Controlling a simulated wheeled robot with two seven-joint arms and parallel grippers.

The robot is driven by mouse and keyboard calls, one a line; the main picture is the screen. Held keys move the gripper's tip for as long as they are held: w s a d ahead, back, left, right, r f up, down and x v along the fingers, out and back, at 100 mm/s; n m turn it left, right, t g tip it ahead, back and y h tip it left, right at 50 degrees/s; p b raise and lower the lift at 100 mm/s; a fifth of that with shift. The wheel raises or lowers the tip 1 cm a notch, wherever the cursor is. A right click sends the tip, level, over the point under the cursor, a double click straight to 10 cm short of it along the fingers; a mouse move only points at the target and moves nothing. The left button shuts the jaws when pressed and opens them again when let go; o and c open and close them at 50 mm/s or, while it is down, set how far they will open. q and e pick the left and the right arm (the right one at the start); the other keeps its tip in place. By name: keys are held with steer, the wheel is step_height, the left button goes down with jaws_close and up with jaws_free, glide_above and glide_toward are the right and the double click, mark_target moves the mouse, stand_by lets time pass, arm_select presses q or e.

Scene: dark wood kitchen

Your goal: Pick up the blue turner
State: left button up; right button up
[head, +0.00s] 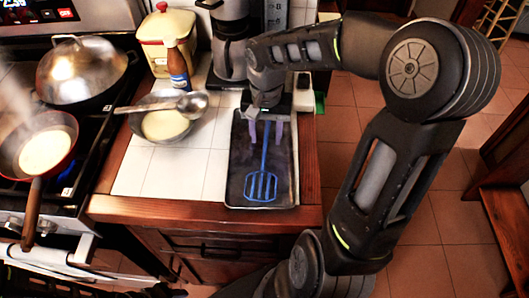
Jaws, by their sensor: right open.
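The blue turner (262,184) lies on a dark rectangular tray (281,187) on the tiled counter. Its slotted head points to the near edge and its handle runs away toward the back. My right gripper (265,130) is over the far part of the tray. Its two pale purple fingers are spread, one on each side of the handle, with nothing held. I cannot tell how high the fingers are above the tray. The top end of the handle is hidden under the gripper. My left gripper is not in view.
A bowl (165,125) with a ladle (190,104) stands left of the tray. A bottle (178,68), a yellow canister (163,30) and a coffee maker (229,45) stand behind. The stove at left holds a red pan (66,125) and a lidded wok (82,70).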

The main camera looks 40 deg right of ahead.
jaws_close()
stand_by(0.4)
